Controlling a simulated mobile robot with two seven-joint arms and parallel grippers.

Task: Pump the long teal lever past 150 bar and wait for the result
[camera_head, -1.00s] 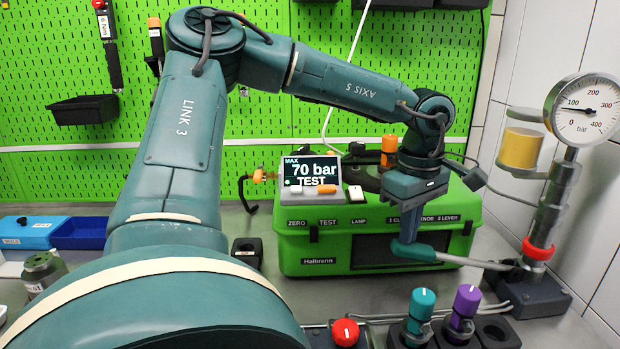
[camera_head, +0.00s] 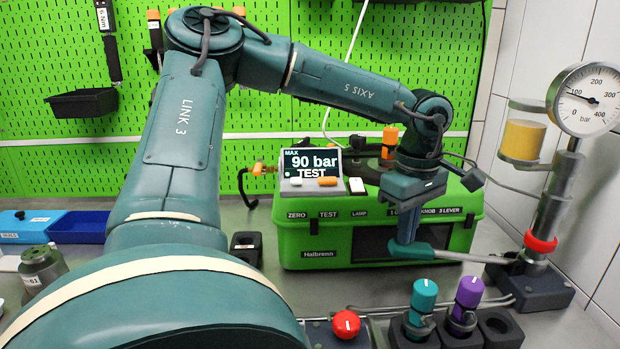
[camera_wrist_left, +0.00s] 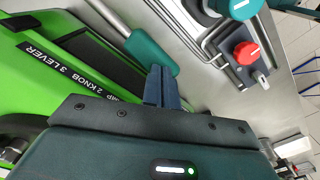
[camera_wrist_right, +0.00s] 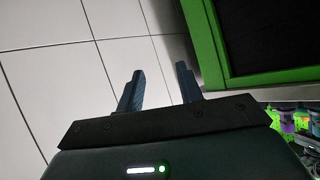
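The long lever has a teal grip (camera_head: 424,253) and a metal rod running right to the base of a pump column (camera_head: 545,225). My left gripper (camera_head: 407,230) is at the grip's left part; its fingers are close together and seem to touch the grip from above. In the left wrist view, the shut fingers (camera_wrist_left: 163,85) overlap the edge of the teal grip (camera_wrist_left: 150,52). The display (camera_head: 312,163) on the green Halbrenn case (camera_head: 300,250) reads MAX 90 bar TEST. The round gauge (camera_head: 588,98) has its needle near 100. My right gripper (camera_wrist_right: 160,88) is open and empty.
A red knob (camera_head: 346,324), a teal-topped knob (camera_head: 424,296) and a purple-topped knob (camera_head: 469,292) stand in front of the lever. Blue bins (camera_head: 78,227) are at the left. A green pegboard (camera_head: 330,115) is behind, a tiled wall at the right.

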